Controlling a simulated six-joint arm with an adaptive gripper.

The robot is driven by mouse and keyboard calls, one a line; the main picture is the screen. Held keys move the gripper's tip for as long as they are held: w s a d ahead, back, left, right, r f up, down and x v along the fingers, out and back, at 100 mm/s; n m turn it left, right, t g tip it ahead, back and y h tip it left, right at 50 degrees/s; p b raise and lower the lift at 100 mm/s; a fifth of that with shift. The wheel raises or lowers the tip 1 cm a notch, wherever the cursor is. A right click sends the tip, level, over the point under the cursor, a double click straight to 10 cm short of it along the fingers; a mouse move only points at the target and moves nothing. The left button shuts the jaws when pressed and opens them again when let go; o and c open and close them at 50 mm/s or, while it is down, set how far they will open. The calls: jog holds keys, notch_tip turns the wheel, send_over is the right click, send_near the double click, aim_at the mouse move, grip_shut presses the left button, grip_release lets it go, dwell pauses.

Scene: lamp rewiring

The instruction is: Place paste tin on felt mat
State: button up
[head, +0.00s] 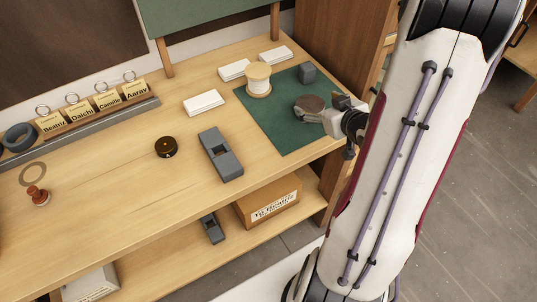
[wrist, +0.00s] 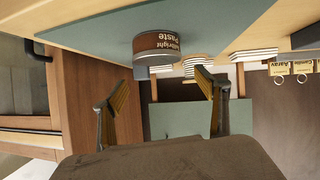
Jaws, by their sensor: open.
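The paste tin (wrist: 160,42), with a brown lettered label, shows in the wrist view, which is upside down. It appears to stand upright on the green felt mat (wrist: 90,38). My gripper (wrist: 165,92) is open in the wrist view, with a finger on each side and nothing between them. The tin is ahead of the fingertips, apart from them.
A pale spool (head: 258,80) and a small grey block (head: 308,73) stand on the mat's far part. White stacks (head: 204,102) lie beside it. A grey tool (head: 220,155) and a black round item (head: 166,147) are to the left. A wooden cabinet (head: 335,45) borders the right.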

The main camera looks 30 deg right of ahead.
jog(key=s+a+r+g+h, duration=0.2)
jog(key=s+a+r+g, duration=0.15)
jog(key=a+r, duration=0.75)
jog(key=s+a+r+g+y, duration=0.1)
jog(key=s+a+r+y, duration=0.1)
jog(key=s+a, duration=0.5)
jog(key=s+a+r+g+y, duration=0.2)
jog(key=s+a+r, duration=0.1)
jog(key=s+a, duration=0.5)
jog(key=shift+s+a+r+n, duration=0.25)
jog(key=shift+a+n, duration=0.05)
jog(key=shift+a, duration=0.6)
